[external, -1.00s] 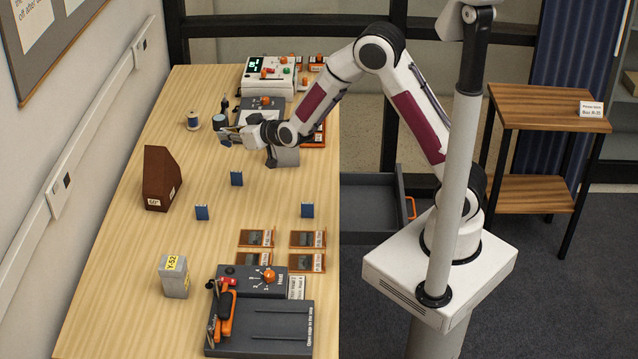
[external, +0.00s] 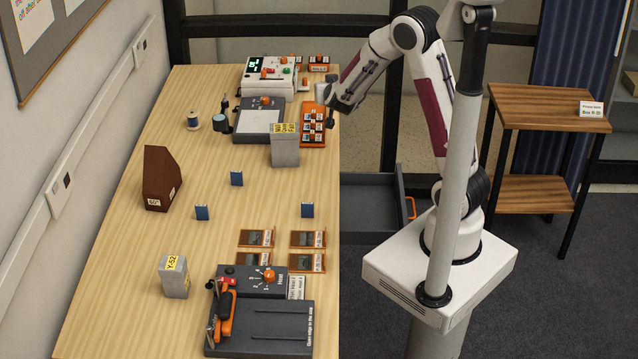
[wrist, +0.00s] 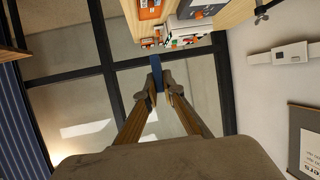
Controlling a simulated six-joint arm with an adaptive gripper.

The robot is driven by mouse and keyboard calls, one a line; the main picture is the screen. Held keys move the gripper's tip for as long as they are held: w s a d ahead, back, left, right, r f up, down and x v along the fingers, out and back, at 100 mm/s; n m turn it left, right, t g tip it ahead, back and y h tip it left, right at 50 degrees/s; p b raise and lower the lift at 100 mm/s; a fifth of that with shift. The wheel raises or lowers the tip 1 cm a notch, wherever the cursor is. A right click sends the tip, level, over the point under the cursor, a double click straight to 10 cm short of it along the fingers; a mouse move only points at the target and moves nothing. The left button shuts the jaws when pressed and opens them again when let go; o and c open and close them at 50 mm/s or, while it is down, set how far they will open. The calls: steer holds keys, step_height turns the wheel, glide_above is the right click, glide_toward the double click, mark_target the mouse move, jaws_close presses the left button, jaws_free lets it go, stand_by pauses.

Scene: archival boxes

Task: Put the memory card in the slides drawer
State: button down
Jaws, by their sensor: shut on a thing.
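My gripper (external: 331,118) is raised at the right edge of the table, beside the orange rack. In the wrist view, my gripper (wrist: 159,88) is shut on a thin blue piece (wrist: 155,72), which looks like the memory card. I cannot make out the card in the external view. A dark grey open drawer (external: 375,190) with an orange handle (external: 411,208) is below and right of the table edge. No slides label is readable on it. Its lower part is partly hidden by my base.
Several blue cards stand on the table, one near the middle (external: 236,178). Grey boxes (external: 285,150) (external: 174,283), a brown wedge (external: 160,180), an orange rack (external: 313,125) and a dark device (external: 262,325) also stand there. A wooden shelf (external: 548,105) stands at right.

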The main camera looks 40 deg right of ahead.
steer(key=s+d+f+m+g+h, duration=0.1)
steer(key=s+d+m+g+h, duration=0.1)
steer(key=s+d, duration=0.4)
glide_above(361, 214)
steer(key=shift+s+f, duration=0.1)
steer(key=shift+f, duration=12.95)
steer(key=shift+f, duration=0.15)
steer(key=shift+f, duration=2.35)
steer(key=shift+f, duration=0.15)
steer(key=c, duration=2.2)
jaws_free()
